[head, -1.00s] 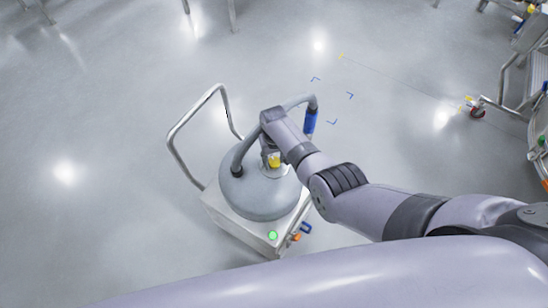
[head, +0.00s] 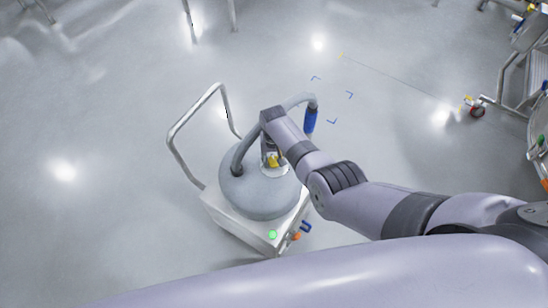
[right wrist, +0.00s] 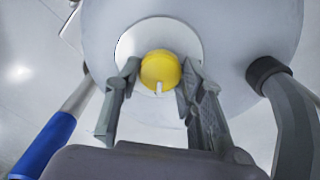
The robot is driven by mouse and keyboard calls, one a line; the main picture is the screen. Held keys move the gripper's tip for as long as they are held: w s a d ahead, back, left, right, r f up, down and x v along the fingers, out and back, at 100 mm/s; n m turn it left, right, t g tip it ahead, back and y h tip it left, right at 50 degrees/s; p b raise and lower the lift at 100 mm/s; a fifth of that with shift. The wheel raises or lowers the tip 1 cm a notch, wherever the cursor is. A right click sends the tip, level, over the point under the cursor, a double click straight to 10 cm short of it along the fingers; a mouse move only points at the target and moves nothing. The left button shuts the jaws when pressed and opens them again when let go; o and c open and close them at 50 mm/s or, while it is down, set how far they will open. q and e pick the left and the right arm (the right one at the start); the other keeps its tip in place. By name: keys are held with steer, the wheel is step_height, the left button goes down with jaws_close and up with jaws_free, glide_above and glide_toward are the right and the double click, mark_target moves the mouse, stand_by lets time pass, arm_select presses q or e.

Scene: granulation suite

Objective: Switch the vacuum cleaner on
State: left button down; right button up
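The vacuum cleaner has a grey domed top (head: 255,196) on a pale box-shaped base, with a green light (head: 273,234) on the base's front. A yellow knob (right wrist: 161,70) with a white mark sits on a pale round plate on the dome; it also shows in the head view (head: 272,160), partly covered by my gripper. My right gripper (right wrist: 161,66) is over the knob, with one finger on each side. The fingers look open, with their tips close beside the knob; whether they touch it is hard to tell. My left gripper is not in view.
A grey hose (head: 240,158) rises from the dome and ends in a blue grip (head: 310,119). A metal push handle (head: 187,122) stands at the cleaner's left. Wheeled metal equipment (head: 510,95) stands at the far right. The floor around the cleaner is mostly clear.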

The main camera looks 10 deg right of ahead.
mark_target(274, 161)
steer(key=o, duration=0.4)
steer(key=shift+r, duration=6)
